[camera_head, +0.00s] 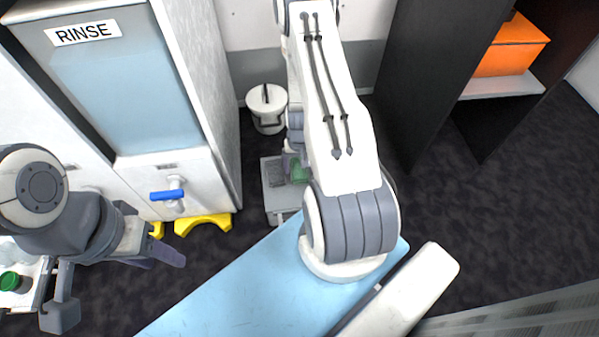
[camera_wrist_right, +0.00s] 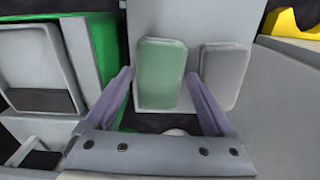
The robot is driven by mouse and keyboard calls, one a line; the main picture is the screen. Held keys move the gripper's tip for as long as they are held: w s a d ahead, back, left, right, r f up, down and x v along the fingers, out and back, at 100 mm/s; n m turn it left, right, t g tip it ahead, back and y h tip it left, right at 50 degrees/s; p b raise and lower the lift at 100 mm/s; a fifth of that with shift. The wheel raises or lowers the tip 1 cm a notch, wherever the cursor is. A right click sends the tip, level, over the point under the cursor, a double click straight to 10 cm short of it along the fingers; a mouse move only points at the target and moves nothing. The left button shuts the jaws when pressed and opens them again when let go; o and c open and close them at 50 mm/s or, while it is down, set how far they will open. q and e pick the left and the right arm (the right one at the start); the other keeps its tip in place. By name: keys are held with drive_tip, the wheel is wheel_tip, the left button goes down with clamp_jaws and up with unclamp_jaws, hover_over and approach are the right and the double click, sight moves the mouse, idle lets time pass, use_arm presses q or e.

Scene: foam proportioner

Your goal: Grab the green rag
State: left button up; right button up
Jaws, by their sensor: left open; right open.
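The green rag (camera_wrist_right: 162,62) is a small folded pad lying on a light grey tray (camera_wrist_right: 183,18). A grey pad (camera_wrist_right: 223,75) lies on its right in the right wrist view. In the head view the rag (camera_head: 300,171) shows only in part, beside my right arm. My right gripper (camera_wrist_right: 160,78) is open, with one finger on each side of the rag in that view; I cannot tell whether they touch it. In the head view my right gripper is mostly hidden by its arm. My left gripper (camera_head: 119,286) is open and empty at the left.
A cabinet marked RINSE (camera_head: 125,90) with a blue-handled valve (camera_head: 167,195) stands at the left. A white bucket (camera_head: 267,107) is behind the tray. A light blue surface (camera_head: 235,290) lies in front. A dark shelf holds an orange box (camera_head: 510,48).

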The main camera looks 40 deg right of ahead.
drive_tip(key=shift+c, duration=0.3)
drive_tip(key=c, duration=1.1)
drive_tip(key=shift+r, duration=0.1)
